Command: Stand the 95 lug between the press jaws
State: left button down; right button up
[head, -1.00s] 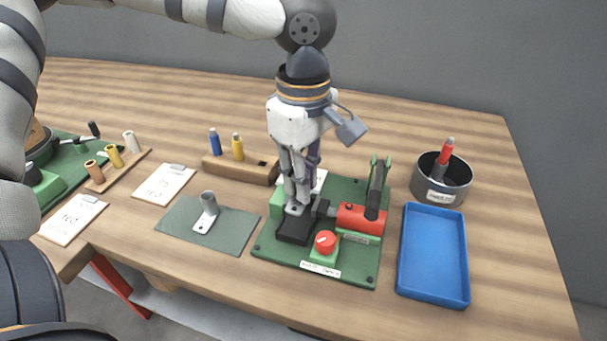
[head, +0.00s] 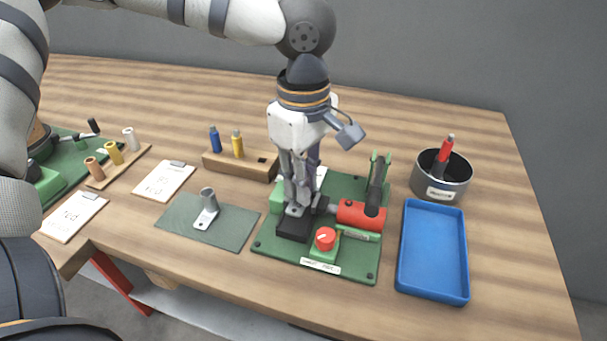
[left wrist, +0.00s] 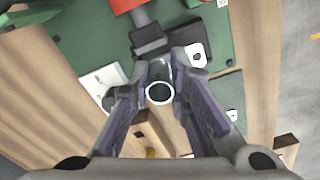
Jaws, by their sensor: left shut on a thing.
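A grey metal lug (head: 294,210) stands at the press, its flat holed tongue over the black block (head: 290,231) and its barrel between my fingers. My left gripper (head: 299,203) points down and is shut on this lug. In the left wrist view the lug's round barrel mouth (left wrist: 160,92) shows between the fingertips of my left gripper (left wrist: 163,85). The press (head: 360,215) has a red cylinder, and its dark ram head (head: 322,205) is beside the lug; my fingers hide whether they touch. A second lug (head: 207,208) stands on the grey-green mat (head: 235,228). My right gripper is not in view.
A blue tray (head: 433,285) and a grey pot (head: 458,187) holding a red-handled thing are right of the press. A red knob (head: 325,238) is in front. A wooden holder (head: 225,168) with blue and yellow pieces stands behind left. Cards (head: 163,181) lie left.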

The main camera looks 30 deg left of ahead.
pick_arm(q)
jog(key=shift+f, duration=0.45)
dwell(0.3)
jog(key=shift+r, duration=1.05)
jog(key=shift+f, duration=0.55)
dwell(0.3)
jog(key=shift+f, duration=0.25)
jog(key=shift+f, duration=0.25)
jog(key=shift+r, duration=0.15)
dwell(0.5)
jog(key=shift+r, duration=0.9)
